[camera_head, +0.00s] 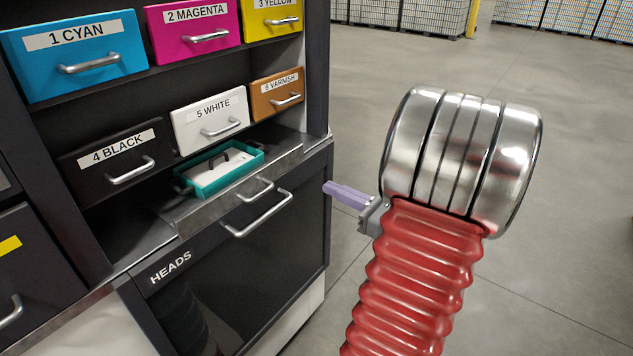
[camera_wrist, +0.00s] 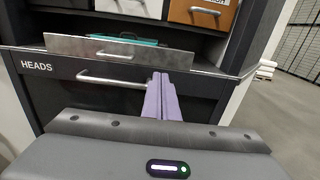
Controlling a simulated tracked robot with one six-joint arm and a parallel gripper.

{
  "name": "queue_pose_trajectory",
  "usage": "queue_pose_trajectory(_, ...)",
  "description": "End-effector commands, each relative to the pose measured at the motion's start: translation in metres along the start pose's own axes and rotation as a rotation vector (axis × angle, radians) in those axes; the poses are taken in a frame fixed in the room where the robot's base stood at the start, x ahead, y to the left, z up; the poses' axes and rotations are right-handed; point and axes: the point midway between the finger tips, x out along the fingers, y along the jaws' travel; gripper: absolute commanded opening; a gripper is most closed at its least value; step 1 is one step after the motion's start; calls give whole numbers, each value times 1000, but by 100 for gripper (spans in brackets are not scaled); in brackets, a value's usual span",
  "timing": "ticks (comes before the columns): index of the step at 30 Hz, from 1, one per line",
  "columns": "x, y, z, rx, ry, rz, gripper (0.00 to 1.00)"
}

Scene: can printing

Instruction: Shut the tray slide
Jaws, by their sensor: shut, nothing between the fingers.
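The tray slide has a grey metal front (camera_head: 212,204) with a small bar handle, under the drawers of the dark cabinet. Its front appears to stand out a little from the cabinet face, and it also shows in the wrist view (camera_wrist: 70,46). A teal tray (camera_head: 186,187) holding a white piece sits behind that front. My gripper (camera_head: 328,188) has lilac fingers that are shut with nothing between them. It is right of the slide, apart from it in the head view. In the wrist view the fingertips (camera_wrist: 160,76) appear just below the front's right part.
The HEADS door (camera_head: 280,245) with its long bar handle (camera_head: 257,214) is directly below the slide. The white drawer (camera_head: 192,128), brown drawer (camera_head: 265,88) and black drawer (camera_head: 85,163) are above. Open concrete floor (camera_head: 580,180) lies to the right.

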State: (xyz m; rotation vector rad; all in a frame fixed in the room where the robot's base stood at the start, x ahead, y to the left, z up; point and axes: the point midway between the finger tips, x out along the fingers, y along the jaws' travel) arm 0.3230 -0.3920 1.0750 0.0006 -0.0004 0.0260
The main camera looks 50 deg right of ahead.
Motion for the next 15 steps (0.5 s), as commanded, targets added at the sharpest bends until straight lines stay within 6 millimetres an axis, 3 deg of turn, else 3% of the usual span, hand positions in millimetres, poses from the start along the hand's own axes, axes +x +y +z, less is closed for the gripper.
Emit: queue_pose_trajectory(15, 60, 1, 0, -1, 1, 4, 0)
